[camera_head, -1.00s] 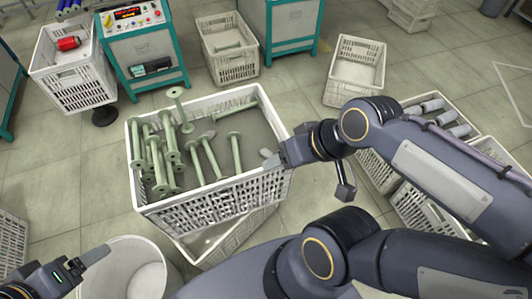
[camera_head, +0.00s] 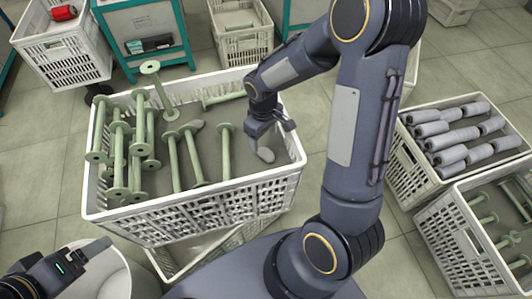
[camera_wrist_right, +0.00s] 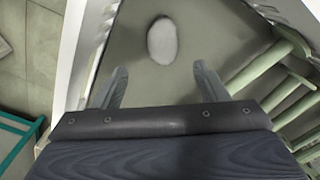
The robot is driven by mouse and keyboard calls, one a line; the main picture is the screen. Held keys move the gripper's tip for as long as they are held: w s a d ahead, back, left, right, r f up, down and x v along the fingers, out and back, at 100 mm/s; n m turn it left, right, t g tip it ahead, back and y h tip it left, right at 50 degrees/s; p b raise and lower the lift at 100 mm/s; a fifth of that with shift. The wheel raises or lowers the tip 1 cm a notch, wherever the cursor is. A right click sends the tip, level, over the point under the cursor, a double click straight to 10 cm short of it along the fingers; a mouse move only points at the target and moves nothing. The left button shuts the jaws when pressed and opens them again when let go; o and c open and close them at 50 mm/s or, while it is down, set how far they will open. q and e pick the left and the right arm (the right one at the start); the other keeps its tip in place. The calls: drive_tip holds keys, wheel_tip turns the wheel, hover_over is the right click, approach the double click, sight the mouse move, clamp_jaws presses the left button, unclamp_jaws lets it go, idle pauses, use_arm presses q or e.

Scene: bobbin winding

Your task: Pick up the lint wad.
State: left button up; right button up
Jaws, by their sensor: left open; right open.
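A pale grey, oval lint wad (camera_head: 265,155) lies on the floor of the large white crate (camera_head: 158,222), near its right end. In the right wrist view the wad (camera_wrist_right: 162,41) lies beyond the fingertips, roughly centred between them. My right gripper (camera_head: 269,134) is inside the crate, open and empty, just behind the wad in the head view; its two spread fingers show in the wrist view (camera_wrist_right: 160,72). My left gripper (camera_head: 88,254) is open at the lower left, over a white bin, away from the crate.
Several green bobbins (camera_head: 192,157) stand and lie in the crate's left and middle parts; one (camera_head: 226,150) is left of my right gripper. The crate's right wall (camera_head: 291,139) is close to that gripper. Crates of grey rolls (camera_head: 455,133) and green bobbins (camera_head: 490,225) stand at right.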

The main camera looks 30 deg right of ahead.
sight(264, 152)
drive_tip(key=f, duration=0.6)
drive_tip(key=shift+s+a+f+b, duration=0.1)
drive_tip(key=shift+s+b, duration=0.15)
drive_tip(key=shift+b, duration=0.05)
drive_tip(key=shift+c, duration=0.5)
drive_tip(key=c, duration=1)
